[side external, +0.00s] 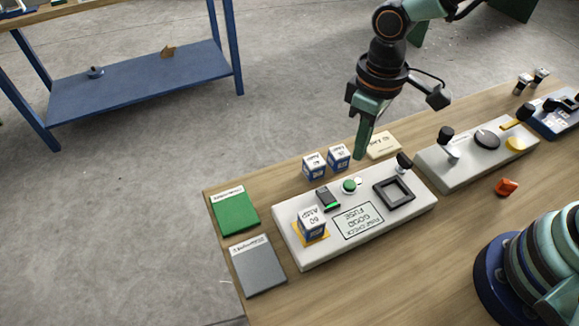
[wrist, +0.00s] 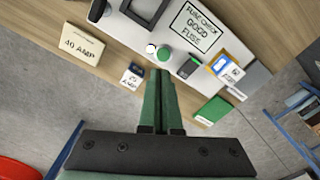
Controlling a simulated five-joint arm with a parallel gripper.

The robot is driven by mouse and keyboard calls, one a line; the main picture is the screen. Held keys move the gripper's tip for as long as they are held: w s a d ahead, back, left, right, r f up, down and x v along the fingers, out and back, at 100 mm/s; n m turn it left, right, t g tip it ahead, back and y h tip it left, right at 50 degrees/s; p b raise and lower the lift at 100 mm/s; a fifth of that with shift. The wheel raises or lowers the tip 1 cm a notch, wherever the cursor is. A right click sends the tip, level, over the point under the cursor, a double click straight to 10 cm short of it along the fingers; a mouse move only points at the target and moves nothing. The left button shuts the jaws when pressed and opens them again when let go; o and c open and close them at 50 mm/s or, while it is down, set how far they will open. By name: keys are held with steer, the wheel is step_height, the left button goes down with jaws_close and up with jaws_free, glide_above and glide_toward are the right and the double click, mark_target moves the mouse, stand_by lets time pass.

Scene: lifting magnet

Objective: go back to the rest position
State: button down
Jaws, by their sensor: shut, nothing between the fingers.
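My gripper (side external: 359,157) is shut and empty, with its fingers pointing down above the back edge of the white fuse checker (side external: 290,257). In the wrist view my gripper (wrist: 160,73) shows its fingertips close together near the round green button (wrist: 165,54). The green button (side external: 350,185) also shows in the side view, just below the fingertips; a gap seems to lie between them. The checker's screen (side external: 358,220) reads "GOOD FUSE". A fuse block (side external: 312,222) stands on the checker's yellow pad.
Two fuse blocks (side external: 314,165) (side external: 339,156) and a "40 AMP" plate (side external: 384,145) are behind the checker. Green (side external: 234,212) and grey (side external: 257,265) pads lie left. A second grey panel (side external: 470,160) and an orange piece (side external: 506,187) are right. The air above is clear.

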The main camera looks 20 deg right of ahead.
steer(key=s+d+r+m+t, duration=0.2)
steer(key=d+r+m+t, duration=0.3)
steer(key=d+r, duration=0.8)
steer(key=d, duration=0.4)
steer(key=shift+d+r+m, duration=0.2)
steer(key=shift+r+m, duration=0.05)
steer(key=shift+m, duration=0.15)
